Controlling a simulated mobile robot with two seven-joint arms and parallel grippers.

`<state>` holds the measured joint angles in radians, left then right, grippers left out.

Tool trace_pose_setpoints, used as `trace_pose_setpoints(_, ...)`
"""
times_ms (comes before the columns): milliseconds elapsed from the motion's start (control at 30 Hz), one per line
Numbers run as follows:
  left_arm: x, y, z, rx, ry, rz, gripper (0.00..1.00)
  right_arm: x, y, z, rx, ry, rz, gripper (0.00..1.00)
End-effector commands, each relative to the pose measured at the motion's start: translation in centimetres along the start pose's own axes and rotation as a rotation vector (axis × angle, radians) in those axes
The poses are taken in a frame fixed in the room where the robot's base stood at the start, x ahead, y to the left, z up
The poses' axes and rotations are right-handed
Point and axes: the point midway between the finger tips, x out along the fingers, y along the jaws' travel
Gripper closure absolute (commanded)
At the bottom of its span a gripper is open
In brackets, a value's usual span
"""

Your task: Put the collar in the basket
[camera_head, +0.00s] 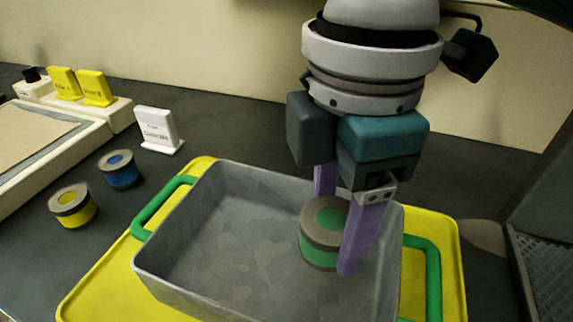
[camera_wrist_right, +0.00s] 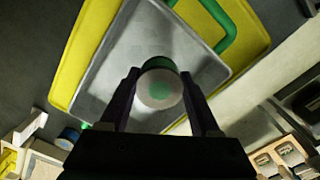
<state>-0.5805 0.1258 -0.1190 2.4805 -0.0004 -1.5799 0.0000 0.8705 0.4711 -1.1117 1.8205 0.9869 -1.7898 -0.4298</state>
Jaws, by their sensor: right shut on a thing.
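The collar (camera_head: 317,240) is a short grey cylinder with a green band and a green disc on top. My right gripper (camera_head: 338,228) points down with its purple fingers shut on the collar's sides. The grey basket (camera_head: 225,240), with green handles, lies below, and the collar shows within its outline towards the right side. I cannot tell whether the collar touches the basket floor. In the right wrist view the collar (camera_wrist_right: 160,88) sits between the dark fingers, with the basket (camera_wrist_right: 120,60) behind it. The left gripper is not in view.
The basket stands on a yellow mat (camera_head: 440,225). A yellow-banded cylinder (camera_head: 73,207) and a blue-banded one (camera_head: 121,171) stand left of it. A white sign (camera_head: 158,130) and a tray with yellow cards (camera_head: 95,88) are behind them. A grey machine (camera_head: 545,170) stands at right.

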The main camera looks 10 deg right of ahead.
Motion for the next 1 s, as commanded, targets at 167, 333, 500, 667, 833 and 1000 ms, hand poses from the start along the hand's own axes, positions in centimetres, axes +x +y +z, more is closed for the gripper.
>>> trace_pose_setpoints(167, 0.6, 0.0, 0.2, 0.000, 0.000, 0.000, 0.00, 2.6, 0.0, 0.0, -0.001, 0.000, 0.000, 1.00)
trace_pose_setpoints(333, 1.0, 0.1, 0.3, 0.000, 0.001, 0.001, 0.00, 4.6, -0.1, 0.0, 0.000, -0.001, -0.001, 1.00)
trace_pose_setpoints(500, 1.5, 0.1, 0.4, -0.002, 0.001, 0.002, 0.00, 6.9, 0.0, -0.1, -0.001, 0.000, 0.000, 1.00)
trace_pose_setpoints(667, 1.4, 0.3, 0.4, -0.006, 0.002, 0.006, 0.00, 7.0, 0.0, -0.1, -0.002, 0.001, 0.003, 1.00)
trace_pose_setpoints(833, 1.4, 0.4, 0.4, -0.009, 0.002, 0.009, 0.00, 7.1, 0.0, -0.1, -0.001, 0.001, 0.002, 1.00)
trace_pose_setpoints(1000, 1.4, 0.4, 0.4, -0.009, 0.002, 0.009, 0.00, 7.3, 0.0, 0.0, -0.001, 0.000, 0.001, 0.28)
